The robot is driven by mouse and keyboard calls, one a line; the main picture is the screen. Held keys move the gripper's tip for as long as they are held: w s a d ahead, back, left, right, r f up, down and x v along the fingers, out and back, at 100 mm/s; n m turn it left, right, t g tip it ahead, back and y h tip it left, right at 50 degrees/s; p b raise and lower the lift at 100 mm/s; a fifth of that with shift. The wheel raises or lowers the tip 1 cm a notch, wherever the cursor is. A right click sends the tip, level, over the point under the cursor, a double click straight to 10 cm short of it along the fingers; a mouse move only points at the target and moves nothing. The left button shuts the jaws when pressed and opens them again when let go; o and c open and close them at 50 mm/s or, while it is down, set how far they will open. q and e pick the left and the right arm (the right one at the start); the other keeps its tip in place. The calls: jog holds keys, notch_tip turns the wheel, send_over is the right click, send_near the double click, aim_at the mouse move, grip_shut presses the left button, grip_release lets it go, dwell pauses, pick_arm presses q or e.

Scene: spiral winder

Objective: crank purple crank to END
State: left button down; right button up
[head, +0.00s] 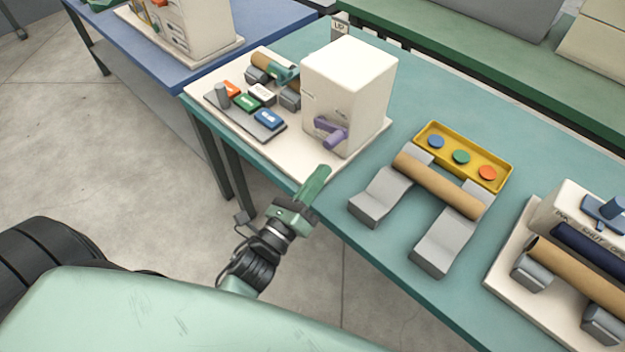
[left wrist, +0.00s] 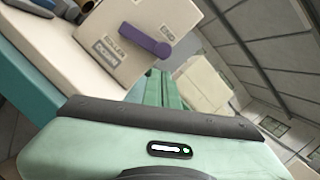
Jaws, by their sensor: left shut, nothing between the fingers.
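The purple crank (head: 331,131) is on the front face of a cream box-shaped machine (head: 350,68). In the left wrist view the purple crank (left wrist: 147,40) is a bar on the machine's face, slanting down to the right. A small label (left wrist: 167,33), which seems to read END, sits just right of the bar. Other small labels lie lower left of it. My left gripper (head: 322,172) is shut and empty, in front of and below the crank, apart from it. Its green fingers (left wrist: 162,88) also show in the left wrist view. My right gripper is not in view.
The machine stands on a cream base (head: 290,158) at the teal table's edge, with coloured blocks at its left. Grey supports holding a tan roll (head: 438,186) and a yellow tray (head: 503,181) are to the right. Another roller machine stands far right. A blue table is behind left.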

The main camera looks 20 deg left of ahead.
pick_arm(q)
jog(key=x, duration=0.4)
jog(key=shift+p, duration=0.35)
jog(key=shift+w+d, duration=0.1)
jog(key=shift+w, duration=0.25)
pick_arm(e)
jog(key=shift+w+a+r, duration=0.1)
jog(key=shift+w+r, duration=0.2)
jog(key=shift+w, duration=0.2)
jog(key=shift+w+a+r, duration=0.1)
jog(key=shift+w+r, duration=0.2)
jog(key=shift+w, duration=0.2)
pick_arm(q)
jog(key=shift+w+a+r+n+p, duration=0.1)
jog(key=shift+a+r+n+p, duration=0.1)
jog(key=shift+r+n+p, duration=0.65)
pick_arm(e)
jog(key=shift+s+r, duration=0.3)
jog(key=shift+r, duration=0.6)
pick_arm(q)
jog(key=shift+f, duration=0.1)
